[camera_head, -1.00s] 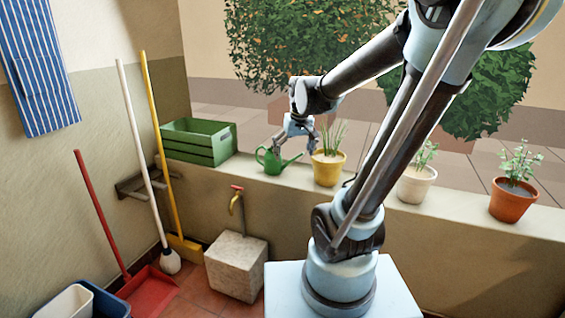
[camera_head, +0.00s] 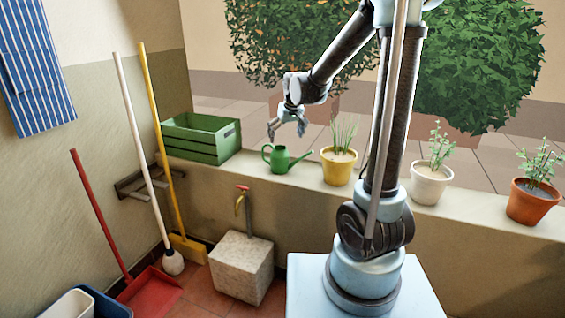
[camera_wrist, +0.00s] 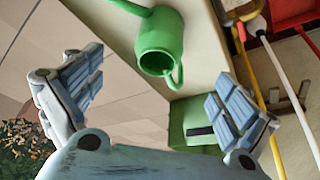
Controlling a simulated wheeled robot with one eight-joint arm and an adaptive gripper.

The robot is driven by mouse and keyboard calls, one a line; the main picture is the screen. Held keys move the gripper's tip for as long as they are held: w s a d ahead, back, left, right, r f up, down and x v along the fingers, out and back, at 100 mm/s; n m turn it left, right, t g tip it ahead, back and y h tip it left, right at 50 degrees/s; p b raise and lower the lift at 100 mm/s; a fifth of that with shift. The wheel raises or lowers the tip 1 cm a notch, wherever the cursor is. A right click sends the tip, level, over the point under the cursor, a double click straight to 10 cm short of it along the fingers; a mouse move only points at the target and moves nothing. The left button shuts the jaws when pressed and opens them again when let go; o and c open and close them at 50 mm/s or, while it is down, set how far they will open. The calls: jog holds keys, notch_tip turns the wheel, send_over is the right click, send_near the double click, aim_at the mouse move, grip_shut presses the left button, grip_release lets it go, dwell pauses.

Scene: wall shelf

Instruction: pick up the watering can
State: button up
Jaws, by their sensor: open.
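The green watering can (camera_head: 279,159) stands upright on the ledge between the green crate and the yellow pot, its spout toward the pot. My gripper (camera_head: 287,135) is above it, apart from it, with its fingers spread and empty. In the wrist view the watering can (camera_wrist: 160,42) lies beyond the gap between my fingers (camera_wrist: 150,90), with its open top and handle showing. Nothing is between the fingers.
The green crate (camera_head: 222,150) stands left of the can on the ledge. A yellow pot (camera_head: 338,170) with a plant stands close on its right. A white pot (camera_head: 428,188) and a terracotta pot (camera_head: 531,205) are further right. Brooms lean at the left.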

aim_at(282, 150)
jog(key=x, duration=1)
jog(key=shift+a, duration=0.15)
jog(key=shift+x, duration=2.7)
jog(key=shift+w, duration=0.1)
jog(key=shift+c, duration=0.6)
jog(key=c, duration=1.1)
